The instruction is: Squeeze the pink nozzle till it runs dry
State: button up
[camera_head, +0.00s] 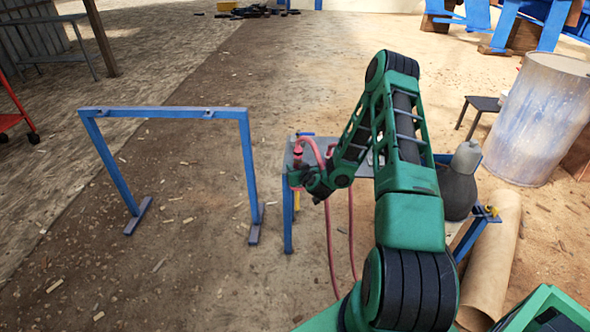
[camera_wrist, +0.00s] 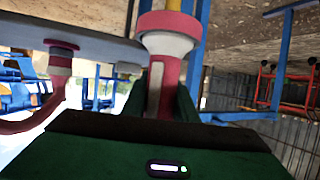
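The pink nozzle (camera_wrist: 165,50) fills the upper middle of the wrist view, with a pale band, a flared collar and a yellow part at its far end. My gripper (camera_wrist: 165,98) has its green fingers close on both sides of the nozzle's narrow pink body and looks shut on it; the exact contact is hidden. In the head view my gripper (camera_head: 299,182) is at the left edge of a small grey table, with the pink nozzle (camera_head: 297,152) partly hidden by it. A pink hose (camera_head: 330,245) loops over the table and hangs down.
The grey table (camera_head: 302,131) on blue legs is mostly behind my arm. A blue frame (camera_head: 165,112) stands to its left. A dark bottle-shaped container (camera_head: 458,185), a cardboard tube (camera_head: 492,255) and a pale drum (camera_head: 540,120) are on the right. Floor between frame and table is mostly clear.

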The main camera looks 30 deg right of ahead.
jog(key=o, duration=0.5)
jog(key=shift+v, duration=3.55)
jog(key=shift+r, duration=0.15)
